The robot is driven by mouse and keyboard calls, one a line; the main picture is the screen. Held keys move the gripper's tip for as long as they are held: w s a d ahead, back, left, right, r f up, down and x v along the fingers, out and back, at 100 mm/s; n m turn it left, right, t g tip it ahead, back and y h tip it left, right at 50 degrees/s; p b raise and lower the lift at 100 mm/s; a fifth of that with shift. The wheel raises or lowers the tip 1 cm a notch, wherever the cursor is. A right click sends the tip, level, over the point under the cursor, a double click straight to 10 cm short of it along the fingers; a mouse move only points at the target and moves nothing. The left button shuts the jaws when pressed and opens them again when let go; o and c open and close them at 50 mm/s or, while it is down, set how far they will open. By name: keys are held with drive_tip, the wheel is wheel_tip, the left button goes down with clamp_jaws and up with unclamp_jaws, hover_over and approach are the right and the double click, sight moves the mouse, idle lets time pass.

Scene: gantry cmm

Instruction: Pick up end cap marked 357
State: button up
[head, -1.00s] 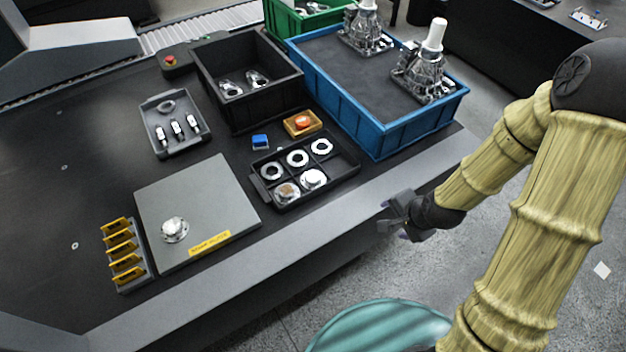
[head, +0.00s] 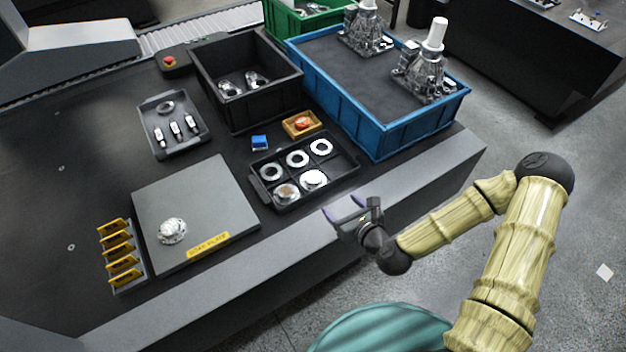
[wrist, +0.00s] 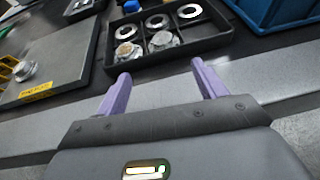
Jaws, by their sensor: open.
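No marking 357 is readable in either view. Round metal end caps sit in a black compartment tray (head: 334,180): a tan-topped cap (head: 286,193) and a silver cap (head: 313,180) in the front row, with several pale rings (head: 297,159) behind. Another silver cap (head: 172,231) rests on the grey plate. In the wrist view the tan-topped cap (wrist: 127,51) and silver cap (wrist: 162,41) lie ahead of the fingers. My gripper (head: 344,214) is open and empty, in front of the tray near the table's front edge; its purple fingers (wrist: 160,88) are spread.
A blue crate (head: 375,138) with metal assemblies stands behind right. A black bin (head: 240,110), a small parts tray (head: 158,148), an orange tray (head: 301,130) and a blue block (head: 259,142) are nearby. A yellow-slotted rack (head: 131,285) stands left.

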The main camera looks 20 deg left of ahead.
drive_tip(key=b, duration=0.1)
drive_tip(key=f+b, duration=0.1)
drive_tip(key=b, duration=0.1)
drive_tip(key=shift+w+a, duration=0.2)
drive_tip(key=shift+w, duration=0.15)
drive_tip(key=b, duration=0.2)
drive_tip(key=a+b, duration=0.1)
drive_tip(key=b, duration=0.1)
drive_tip(key=shift+w+f, duration=0.2)
drive_tip(key=shift+w, duration=0.2)
approach(313, 179)
drive_tip(key=x, duration=0.3)
drive_tip(key=shift+w+a, duration=0.15)
drive_tip(key=shift+w, duration=0.15)
drive_tip(key=shift+a, duration=0.25)
drive_tip(key=shift+d, duration=0.1)
